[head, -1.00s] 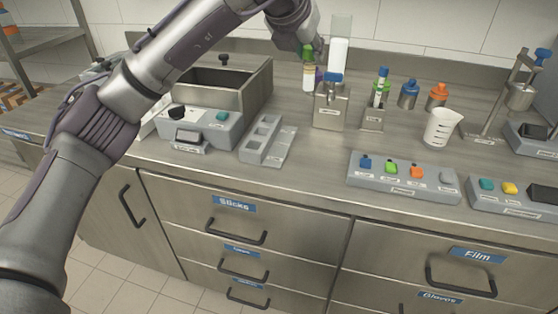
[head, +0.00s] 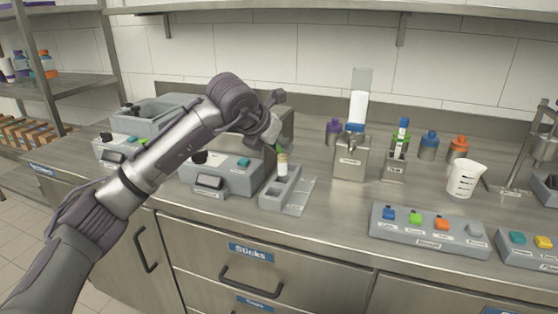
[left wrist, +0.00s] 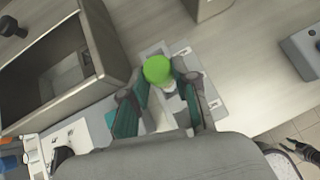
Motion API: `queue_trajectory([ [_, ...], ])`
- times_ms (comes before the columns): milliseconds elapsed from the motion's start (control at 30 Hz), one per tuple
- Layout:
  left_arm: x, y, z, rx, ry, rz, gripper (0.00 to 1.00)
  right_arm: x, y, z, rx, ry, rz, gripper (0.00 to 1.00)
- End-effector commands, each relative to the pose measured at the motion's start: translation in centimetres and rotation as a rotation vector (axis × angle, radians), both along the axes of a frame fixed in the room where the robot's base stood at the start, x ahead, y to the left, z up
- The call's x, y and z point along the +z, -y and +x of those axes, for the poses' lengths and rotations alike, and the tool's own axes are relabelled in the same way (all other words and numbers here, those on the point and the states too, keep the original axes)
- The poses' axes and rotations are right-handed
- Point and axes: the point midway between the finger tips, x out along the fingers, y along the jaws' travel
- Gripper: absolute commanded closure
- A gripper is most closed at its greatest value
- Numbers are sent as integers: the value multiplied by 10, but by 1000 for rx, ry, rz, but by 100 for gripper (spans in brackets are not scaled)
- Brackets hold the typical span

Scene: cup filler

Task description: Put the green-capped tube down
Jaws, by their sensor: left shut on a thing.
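The green-capped tube (head: 282,165) is upright in my left gripper (head: 277,143), over the far end of the grey slotted rack (head: 298,196). In the left wrist view, its green cap (left wrist: 157,69) sits between the fingers of my left gripper (left wrist: 163,86), which are shut on it. The tube's lower end is at or just above a rack slot; I cannot tell whether it is inside. Part of the rack is hidden behind the fingers in the wrist view.
A grey device with a teal button (head: 222,173) stands left of the rack, an open metal bin (left wrist: 62,62) behind it. A button panel (head: 428,230) lies near the front edge.

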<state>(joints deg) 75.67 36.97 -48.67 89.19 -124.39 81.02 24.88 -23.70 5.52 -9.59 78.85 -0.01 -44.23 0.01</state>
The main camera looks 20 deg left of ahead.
Motion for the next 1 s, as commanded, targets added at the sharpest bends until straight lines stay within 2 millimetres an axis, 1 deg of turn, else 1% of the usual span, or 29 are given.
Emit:
queue_trajectory([
  [200,-29,-1,-1,1,-4,0,100,0,0,1,0,-4,-2,60],
  [300,-40,0,-1,1,-3,0,100,4,0,2,0,-4,-2,60],
  [433,-39,0,0,1,0,-1,100,7,-1,6,-1,6,0,60],
  [700,-42,0,0,0,-1,0,100,5,0,3,-1,-3,-1,60],
  [867,-43,0,0,1,-1,0,100,11,-1,9,-2,4,1,60],
  [900,-43,0,0,1,-1,0,64,14,-2,11,-2,9,1,60],
  [967,-43,0,0,1,-2,0,54,15,-2,13,-2,14,2,60],
  [1000,-43,0,0,1,-2,0,47,15,-2,13,-2,14,2,60],
])
